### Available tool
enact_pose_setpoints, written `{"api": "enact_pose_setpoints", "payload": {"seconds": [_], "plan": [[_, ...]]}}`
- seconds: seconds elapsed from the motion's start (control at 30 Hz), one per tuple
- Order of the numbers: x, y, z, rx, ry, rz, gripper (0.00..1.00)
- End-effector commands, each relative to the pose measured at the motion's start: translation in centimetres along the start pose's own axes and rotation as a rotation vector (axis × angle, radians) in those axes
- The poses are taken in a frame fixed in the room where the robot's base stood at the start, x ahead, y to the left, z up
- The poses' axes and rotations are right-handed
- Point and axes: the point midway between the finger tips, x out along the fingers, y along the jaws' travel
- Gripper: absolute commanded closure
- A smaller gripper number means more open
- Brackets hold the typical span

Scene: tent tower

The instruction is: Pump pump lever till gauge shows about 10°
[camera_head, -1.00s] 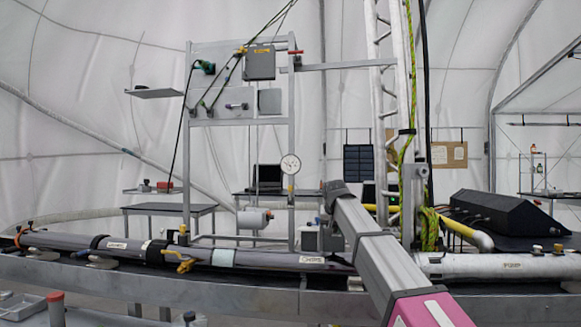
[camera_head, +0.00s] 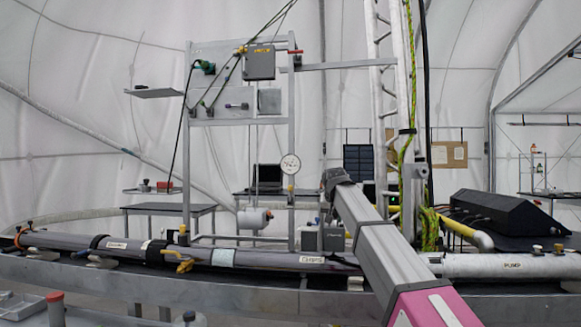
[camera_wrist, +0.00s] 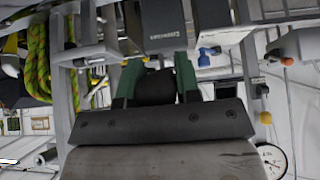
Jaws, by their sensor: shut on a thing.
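The gauge (camera_head: 290,163) is a small round white dial on the metal frame's post. Part of a white dial (camera_wrist: 270,158) also shows at the lower right of the wrist view. I cannot read its value. My gripper (camera_wrist: 156,78) has green fingers, shut on a dark rounded grip (camera_wrist: 155,88), which I take to be the pump lever's end. The rest of the lever is hidden by the gripper. In the head view my arm hides the gripper. A dark grey box (camera_wrist: 163,22) with pale lettering stands just beyond the fingers.
A long grey pipe (camera_head: 130,244) with fittings and labels runs across the front. A black sloped unit (camera_head: 507,217) stands at the right. A ladder (camera_head: 388,90) and a green rope (camera_head: 429,230) are close to my arm. A laptop (camera_head: 267,178) sits on a rear table.

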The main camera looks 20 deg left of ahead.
Motion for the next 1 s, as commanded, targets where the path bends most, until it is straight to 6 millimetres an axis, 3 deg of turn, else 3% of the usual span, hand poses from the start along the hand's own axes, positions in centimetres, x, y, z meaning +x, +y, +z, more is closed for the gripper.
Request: {"api": "enact_pose_setpoints", "payload": {"seconds": [0.7, 1.0], "plan": [[-2.6, -0.1, -3.8, -0.001, 0.002, -0.002, 0.93], [-2.7, -0.1, -3.9, 0.000, 0.003, -0.002, 0.93]]}}
